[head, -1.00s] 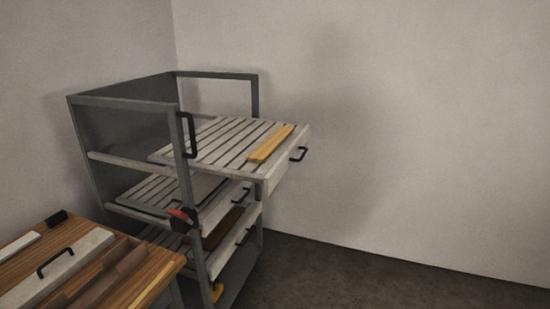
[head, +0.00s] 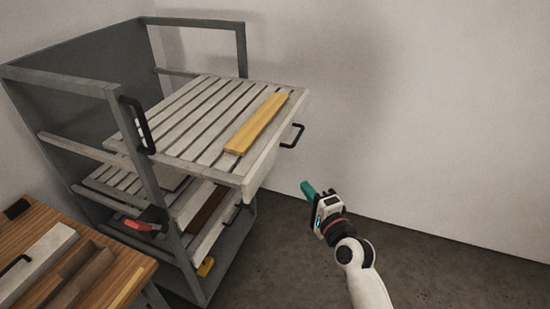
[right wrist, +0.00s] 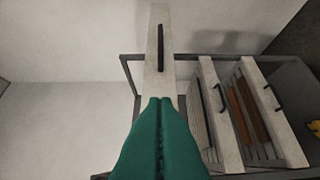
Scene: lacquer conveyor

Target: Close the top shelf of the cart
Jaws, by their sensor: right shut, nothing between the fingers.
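The grey metal cart (head: 122,92) stands at the left in the head view. Its slatted top shelf (head: 170,130) is pulled out to the right, with a yellow wooden bar (head: 257,123) lying on it. A black handle (head: 292,136) is on the shelf's pale front. My right gripper (head: 307,189) is shut and empty, to the right of and below the shelf front, apart from it. In the right wrist view, its green fingers (right wrist: 158,105) are together and point towards the pale front (right wrist: 155,75) with its black handle (right wrist: 161,48). My left gripper is not in view.
Lower shelves (head: 190,212) sit under the top one, one with a brown board. A wooden table (head: 110,268) with pale and brown pieces is at the lower left. A wall (head: 430,120) stands behind; the floor right of the cart is clear.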

